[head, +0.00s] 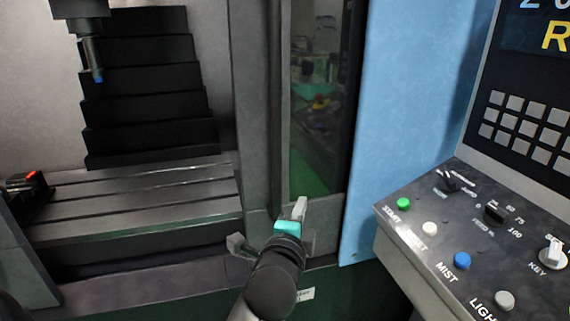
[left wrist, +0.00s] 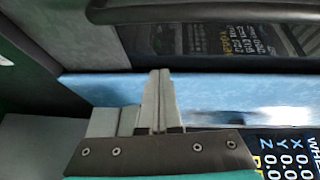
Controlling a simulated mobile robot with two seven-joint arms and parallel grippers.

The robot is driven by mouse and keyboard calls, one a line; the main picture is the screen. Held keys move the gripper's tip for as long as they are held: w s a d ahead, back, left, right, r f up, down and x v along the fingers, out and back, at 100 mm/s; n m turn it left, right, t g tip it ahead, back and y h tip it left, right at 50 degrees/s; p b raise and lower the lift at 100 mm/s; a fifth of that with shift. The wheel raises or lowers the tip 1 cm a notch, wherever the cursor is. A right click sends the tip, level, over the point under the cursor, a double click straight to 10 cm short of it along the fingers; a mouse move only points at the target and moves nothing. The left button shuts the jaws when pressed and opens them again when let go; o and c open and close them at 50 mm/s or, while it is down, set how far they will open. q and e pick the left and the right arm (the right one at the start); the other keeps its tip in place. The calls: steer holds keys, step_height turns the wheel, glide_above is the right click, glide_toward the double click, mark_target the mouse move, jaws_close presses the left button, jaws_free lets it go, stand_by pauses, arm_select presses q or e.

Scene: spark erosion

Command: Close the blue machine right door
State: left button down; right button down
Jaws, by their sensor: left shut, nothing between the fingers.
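The blue machine's right door (head: 262,120) is a grey frame with a dark glass window (head: 318,90), standing at the right of the open work space in the head view. The blue panel (head: 405,110) is just right of it. My left gripper (head: 299,208) is in front of the door's lower part, with its fingers shut and empty. Whether it touches the door cannot be told. In the left wrist view the shut fingers (left wrist: 158,95) point toward the blue panel (left wrist: 215,92), with dark glass beyond. The right gripper is in neither view.
The control panel (head: 432,245) with coloured buttons and knobs juts out at the right, below a screen. Inside the machine at left are a slotted table (head: 140,200), black stepped covers (head: 145,90) and a hanging tool head (head: 90,45).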

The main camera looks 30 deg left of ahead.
arm_select(q)
step_height(320, 180, up, 4)
steer(key=s+y, duration=0.1)
steer(key=a+r+x, duration=0.1)
steer(key=x, duration=0.9)
steer(key=shift+s+a+r+t+p, duration=0.1)
steer(key=shift+s+a, duration=0.2)
steer(key=shift+s, duration=0.3)
steer(key=shift+s+a+t+p, duration=0.1)
steer(key=shift+s+a, duration=0.15)
steer(key=shift+s, duration=0.35)
steer(key=shift+s+a+r+t+p, duration=0.1)
steer(key=shift+s+a, duration=0.2)
steer(key=shift+s, duration=0.3)
